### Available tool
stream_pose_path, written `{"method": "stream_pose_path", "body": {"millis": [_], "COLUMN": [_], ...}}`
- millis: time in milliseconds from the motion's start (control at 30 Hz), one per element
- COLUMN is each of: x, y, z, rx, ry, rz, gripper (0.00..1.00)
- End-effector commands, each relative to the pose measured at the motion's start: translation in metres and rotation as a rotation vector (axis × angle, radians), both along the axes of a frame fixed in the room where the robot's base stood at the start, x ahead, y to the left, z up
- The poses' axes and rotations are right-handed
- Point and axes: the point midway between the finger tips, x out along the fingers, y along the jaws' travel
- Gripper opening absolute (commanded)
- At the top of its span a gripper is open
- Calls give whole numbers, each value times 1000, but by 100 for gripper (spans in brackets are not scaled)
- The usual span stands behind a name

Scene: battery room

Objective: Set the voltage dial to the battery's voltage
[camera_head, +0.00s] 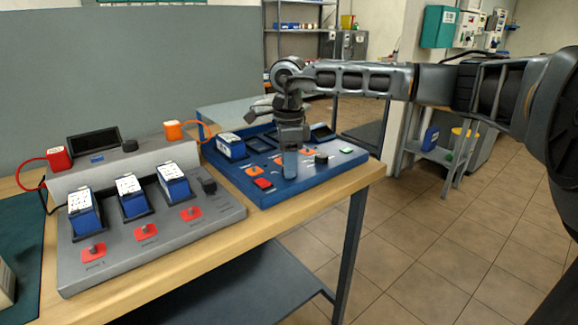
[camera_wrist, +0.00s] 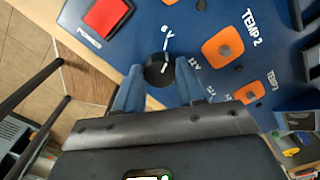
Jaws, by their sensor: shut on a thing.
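My gripper (camera_head: 290,165) reaches down onto the blue charger panel (camera_head: 320,178). In the wrist view its two blue fingertips (camera_wrist: 158,88) are shut on a round black voltage dial (camera_wrist: 158,69), one on each side. A 6 V mark and a 12 V mark stand beside the dial, with another label partly hidden further round. A short white line shows on the dial, but I cannot tell surely which mark it faces. A blue-and-white battery (camera_head: 231,146) sits in the panel's left bay; its voltage print is too small to read. The gripper hides the dial in the head view.
A red power button (camera_wrist: 106,15) and orange TEMP 2 (camera_wrist: 224,47) and TEMP 1 (camera_wrist: 248,92) pads lie near the dial. Another black knob (camera_head: 321,158) is right of my gripper. A grey test station (camera_head: 150,240) with three batteries stands left on the wooden table.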

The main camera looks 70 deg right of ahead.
Motion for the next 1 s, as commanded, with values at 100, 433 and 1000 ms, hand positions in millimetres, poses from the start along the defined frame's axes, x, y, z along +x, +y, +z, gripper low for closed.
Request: {"method": "stream_pose_path", "body": {"millis": [100,433,1000], "x": [0,0,0], "y": [-1,-1,0], "z": [-2,-3,-1], "rx": [-3,-4,-3], "ry": [-1,-2,-2], "rz": [-97,-410,-899], "gripper": [9,9,9]}}
